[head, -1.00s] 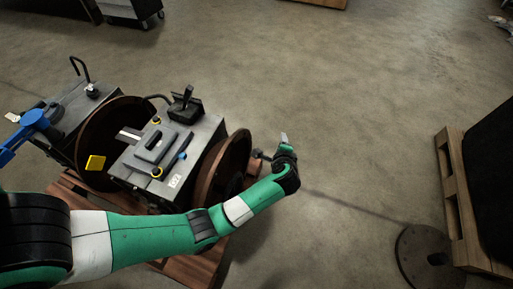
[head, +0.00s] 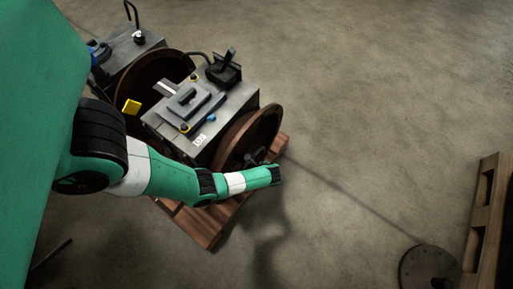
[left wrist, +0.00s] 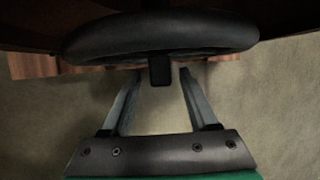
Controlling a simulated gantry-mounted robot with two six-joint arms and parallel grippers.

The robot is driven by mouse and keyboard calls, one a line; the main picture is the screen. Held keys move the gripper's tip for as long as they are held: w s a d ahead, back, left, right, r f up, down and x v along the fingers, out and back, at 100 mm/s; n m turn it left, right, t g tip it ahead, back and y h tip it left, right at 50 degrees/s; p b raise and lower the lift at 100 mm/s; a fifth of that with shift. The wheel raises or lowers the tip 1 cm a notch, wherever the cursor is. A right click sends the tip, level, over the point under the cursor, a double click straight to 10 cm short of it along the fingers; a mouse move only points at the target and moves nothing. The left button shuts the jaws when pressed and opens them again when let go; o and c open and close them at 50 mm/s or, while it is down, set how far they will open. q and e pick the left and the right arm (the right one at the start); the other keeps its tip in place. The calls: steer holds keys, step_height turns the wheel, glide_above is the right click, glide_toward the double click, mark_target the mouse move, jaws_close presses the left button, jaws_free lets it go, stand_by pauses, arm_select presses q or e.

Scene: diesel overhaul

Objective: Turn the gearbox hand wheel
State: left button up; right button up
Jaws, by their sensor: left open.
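The gearbox (head: 232,100) is a grey box with a dark lever on top, on a wooden pallet. A rusty brown disc (head: 262,128) stands at its right side. In the left wrist view a black hand wheel rim (left wrist: 95,38) spans the top, with a dark block (left wrist: 160,70) below its middle. My left gripper (left wrist: 160,74) is open, its fingertips just under the rim, one on each side of the block. I cannot tell whether they touch it. In the head view my arm ends in front of the disc and its fingers are hidden.
The gearbox's pallet (head: 207,226) sticks out under my left arm. A second pallet (head: 487,205) stands at the right edge. A round dark base (head: 428,268) lies on the floor at lower right.

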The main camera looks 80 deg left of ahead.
arm_select(q)
steer(key=b+x, duration=0.1)
steer(key=x, duration=0.2)
steer(key=shift+w+r, duration=0.1)
steer(key=shift+c, duration=0.3)
jaws_close()
stand_by(1.1)
